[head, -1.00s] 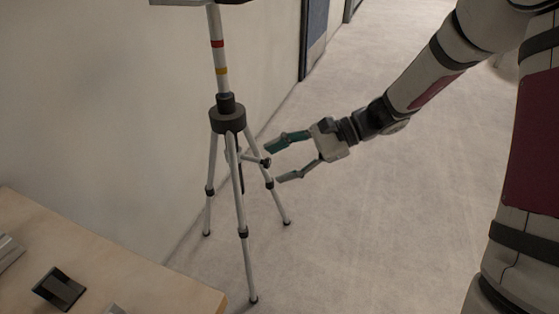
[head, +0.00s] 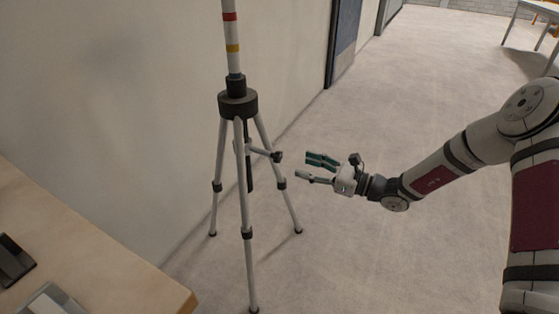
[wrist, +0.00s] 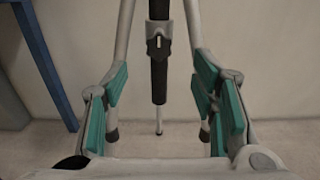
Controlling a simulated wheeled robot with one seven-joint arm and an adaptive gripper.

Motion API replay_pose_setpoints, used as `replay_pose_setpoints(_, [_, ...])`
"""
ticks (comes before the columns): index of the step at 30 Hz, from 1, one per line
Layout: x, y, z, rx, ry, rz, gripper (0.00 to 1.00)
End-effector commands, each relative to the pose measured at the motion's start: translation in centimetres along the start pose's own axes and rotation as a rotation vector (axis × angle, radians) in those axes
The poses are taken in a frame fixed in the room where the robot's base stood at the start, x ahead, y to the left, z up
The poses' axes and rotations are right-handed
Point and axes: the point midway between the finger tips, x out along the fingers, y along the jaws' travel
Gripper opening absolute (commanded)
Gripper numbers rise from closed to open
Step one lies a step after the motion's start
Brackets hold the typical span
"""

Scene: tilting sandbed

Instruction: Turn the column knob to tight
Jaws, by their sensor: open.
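A grey tripod stands on the floor by the wall, with a black collar (head: 238,104) where its legs meet. A short arm juts from it toward my gripper and ends in a dark knob (head: 277,156). In the wrist view a dark knob (wrist: 157,46) with a pale pointer mark shows in front of the black centre column (wrist: 158,80). My gripper (head: 308,168) is open and empty, to the right of the knob and apart from it. In the wrist view its teal-padded fingers stand wide on either side of the column. I cannot read any tight marking.
A wooden table (head: 100,255) with dark and metal items fills the lower left. The wall is close behind the tripod. Tripod legs spread to both sides. A blue slanted leg (wrist: 45,65) shows at left in the wrist view.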

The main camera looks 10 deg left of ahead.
Motion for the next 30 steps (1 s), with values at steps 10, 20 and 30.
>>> replay_pose_setpoints(10, [6.8, 0.1, -0.1, -0.003, -0.001, 0.004, 0.53])
replay_pose_setpoints(20, [9.6, 0.1, 0.0, -0.002, 0.0, 0.002, 0.53])
replay_pose_setpoints(30, [9.7, 0.1, 0.0, -0.001, 0.0, 0.001, 0.39])
